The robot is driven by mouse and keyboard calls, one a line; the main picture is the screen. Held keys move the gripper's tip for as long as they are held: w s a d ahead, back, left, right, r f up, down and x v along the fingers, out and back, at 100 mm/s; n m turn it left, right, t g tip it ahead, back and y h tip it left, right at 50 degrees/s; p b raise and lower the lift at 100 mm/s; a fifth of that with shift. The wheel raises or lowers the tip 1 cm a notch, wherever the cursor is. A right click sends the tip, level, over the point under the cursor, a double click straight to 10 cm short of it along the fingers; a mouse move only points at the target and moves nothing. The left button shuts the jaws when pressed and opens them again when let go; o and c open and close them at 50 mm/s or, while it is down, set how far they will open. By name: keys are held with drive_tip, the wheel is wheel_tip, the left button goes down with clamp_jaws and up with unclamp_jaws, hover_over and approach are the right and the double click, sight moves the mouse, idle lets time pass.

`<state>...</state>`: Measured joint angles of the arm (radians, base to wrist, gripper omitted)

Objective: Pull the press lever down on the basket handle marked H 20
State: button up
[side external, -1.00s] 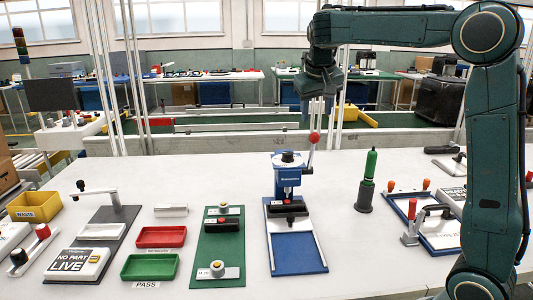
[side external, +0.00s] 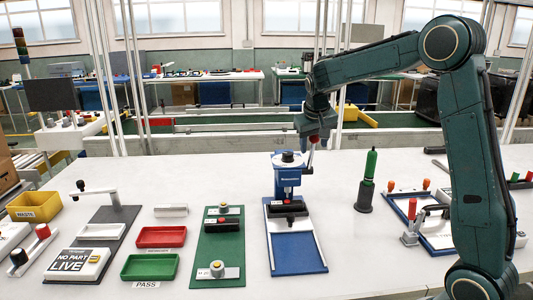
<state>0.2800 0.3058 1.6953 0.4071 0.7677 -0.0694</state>
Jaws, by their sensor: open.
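A blue press (side external: 288,178) stands at the back of a blue base plate, with a black block on the plate in front of it. Its lever rises at the right side to a red knob (side external: 314,139), now partly covered by my gripper. My gripper (side external: 312,143) points down at the knob and is open; its fingers are hard to make out, and I cannot tell whether they touch the knob. I cannot read H 20 on any handle.
Red (side external: 160,237) and green (side external: 150,266) trays lie to the left, with a yellow waste bin (side external: 34,207) farther left. A green bottle-like tool (side external: 370,165) stands upright right of the press. A blue-framed fixture with a red-handled clamp (side external: 411,228) is at the right. Bare table separates the press from the tool.

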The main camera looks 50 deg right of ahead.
drive_tip(key=shift+d+f, duration=0.1)
drive_tip(key=shift+f, duration=0.1)
clamp_jaws()
